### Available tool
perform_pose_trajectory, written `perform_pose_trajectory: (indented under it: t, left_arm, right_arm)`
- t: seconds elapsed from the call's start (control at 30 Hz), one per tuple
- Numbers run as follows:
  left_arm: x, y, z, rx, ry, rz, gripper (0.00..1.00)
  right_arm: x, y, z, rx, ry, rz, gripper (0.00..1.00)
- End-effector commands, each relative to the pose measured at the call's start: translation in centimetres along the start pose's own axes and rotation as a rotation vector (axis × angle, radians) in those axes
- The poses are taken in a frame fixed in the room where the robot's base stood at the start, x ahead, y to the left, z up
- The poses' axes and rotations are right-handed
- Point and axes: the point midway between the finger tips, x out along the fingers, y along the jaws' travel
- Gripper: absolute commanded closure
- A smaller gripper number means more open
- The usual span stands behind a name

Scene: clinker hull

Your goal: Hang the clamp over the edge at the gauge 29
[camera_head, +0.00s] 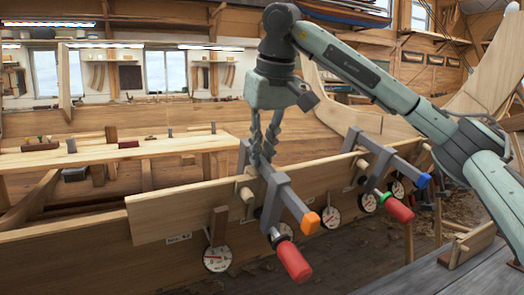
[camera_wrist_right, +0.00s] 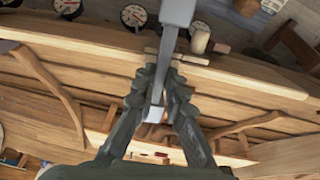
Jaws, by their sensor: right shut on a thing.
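My right gripper (camera_head: 264,150) is shut on a grey clamp (camera_head: 281,192) with an orange end and a red handle. It points down at the top edge of the plank (camera_head: 160,217). The clamp's bar crosses above that edge, its red handle on the near side; I cannot tell if it rests on the wood. In the wrist view the fingers (camera_wrist_right: 158,98) close around the clamp's grey bar (camera_wrist_right: 172,45). Round white dial gauges (camera_head: 217,258) line the plank's near face, one partly behind the clamp (camera_head: 280,230). Their labels are too small to read. My left gripper is out of view.
A second clamp (camera_head: 384,163) with a blue end and red handle hangs on the plank to the right. A wooden block (camera_head: 219,225) stands by the leftmost gauge. Wooden pegs (camera_head: 246,195) stick out of the plank. A bench (camera_head: 120,152) with small tools stands behind.

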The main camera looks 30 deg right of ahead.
Motion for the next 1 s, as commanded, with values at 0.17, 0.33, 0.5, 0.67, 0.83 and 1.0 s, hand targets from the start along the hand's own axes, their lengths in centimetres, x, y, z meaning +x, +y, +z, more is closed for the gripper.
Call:
perform_pose_trajectory:
  t: [0.17,0.33,0.5,0.67,0.83,1.0]
  left_arm:
    - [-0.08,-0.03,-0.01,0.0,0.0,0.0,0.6]
    - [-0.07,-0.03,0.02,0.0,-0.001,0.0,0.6]
    - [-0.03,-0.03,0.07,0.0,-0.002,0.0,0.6]
    - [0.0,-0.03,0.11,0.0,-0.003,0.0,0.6]
    - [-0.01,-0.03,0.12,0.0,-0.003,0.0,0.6]
    - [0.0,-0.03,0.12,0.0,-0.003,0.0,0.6]
  right_arm:
    - [0.05,0.01,-0.09,0.001,0.005,-0.001,1.0]
    - [0.21,0.01,-0.09,0.001,0.005,-0.001,1.0]
    - [0.25,0.01,0.0,0.001,0.004,-0.001,1.0]
    - [0.29,0.01,0.21,0.0,0.002,-0.001,1.0]
    - [0.32,0.01,0.47,0.0,0.001,-0.001,1.0]
    - [0.35,0.0,0.53,0.0,0.0,-0.001,0.74]
